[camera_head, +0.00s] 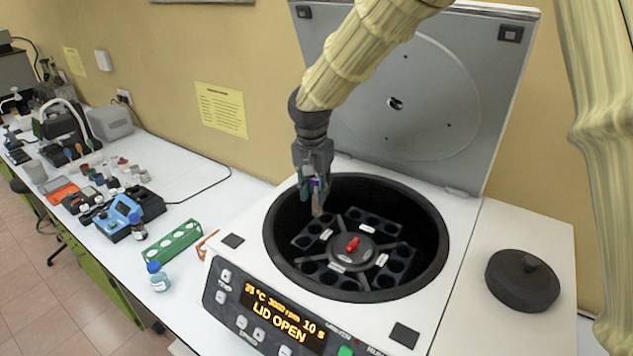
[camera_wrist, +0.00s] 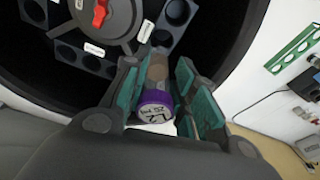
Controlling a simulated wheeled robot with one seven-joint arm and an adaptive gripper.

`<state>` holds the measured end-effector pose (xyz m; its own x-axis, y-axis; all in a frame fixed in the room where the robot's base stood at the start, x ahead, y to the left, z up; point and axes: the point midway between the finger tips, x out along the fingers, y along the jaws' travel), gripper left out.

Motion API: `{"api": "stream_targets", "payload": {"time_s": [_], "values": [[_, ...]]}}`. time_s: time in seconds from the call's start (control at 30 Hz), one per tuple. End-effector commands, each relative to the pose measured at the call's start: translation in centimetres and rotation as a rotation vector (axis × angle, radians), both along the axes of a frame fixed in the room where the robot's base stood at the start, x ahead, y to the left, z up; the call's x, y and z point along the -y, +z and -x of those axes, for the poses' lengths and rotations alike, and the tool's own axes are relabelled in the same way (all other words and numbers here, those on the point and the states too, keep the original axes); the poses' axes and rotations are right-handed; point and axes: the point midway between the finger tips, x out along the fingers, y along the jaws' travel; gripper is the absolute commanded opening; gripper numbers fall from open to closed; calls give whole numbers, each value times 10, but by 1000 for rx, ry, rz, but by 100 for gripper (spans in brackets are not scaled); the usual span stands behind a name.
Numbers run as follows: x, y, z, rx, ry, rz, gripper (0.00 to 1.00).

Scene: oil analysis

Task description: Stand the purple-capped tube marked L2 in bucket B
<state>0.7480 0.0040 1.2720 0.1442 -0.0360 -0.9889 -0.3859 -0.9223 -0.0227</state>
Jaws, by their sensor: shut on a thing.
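My gripper (camera_head: 317,186) is shut on the purple-capped tube (camera_head: 317,206), over the left back part of the open centrifuge bowl. In the wrist view the tube's purple cap (camera_wrist: 156,108) faces the camera, with L2 written on its white top. The tube's body (camera_wrist: 157,70) lies between the teal pads of my gripper (camera_wrist: 158,82) and points down into the bowl. Several black buckets with round holes sit around the rotor (camera_head: 351,252) with its red knob (camera_head: 353,244). Their white labels are too small to read, so I cannot tell which is B. The holes that show look empty.
The centrifuge lid (camera_head: 410,100) stands open behind the bowl; the display reads LID OPEN. A round black cover (camera_head: 522,281) lies at right. A green rack (camera_head: 172,243) and a blue-capped bottle (camera_head: 158,277) stand on the bench at left. The bowl's dark rim (camera_head: 440,222) surrounds the buckets.

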Motion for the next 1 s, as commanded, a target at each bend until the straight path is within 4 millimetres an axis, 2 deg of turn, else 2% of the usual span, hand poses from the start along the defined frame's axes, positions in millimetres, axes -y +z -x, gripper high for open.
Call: {"api": "stream_targets", "payload": {"time_s": [0.3, 1.0], "values": [[-3, -30, -8, -7, 5, 0, 7], [0, -84, -7, -6, 1, 0, 7]]}}
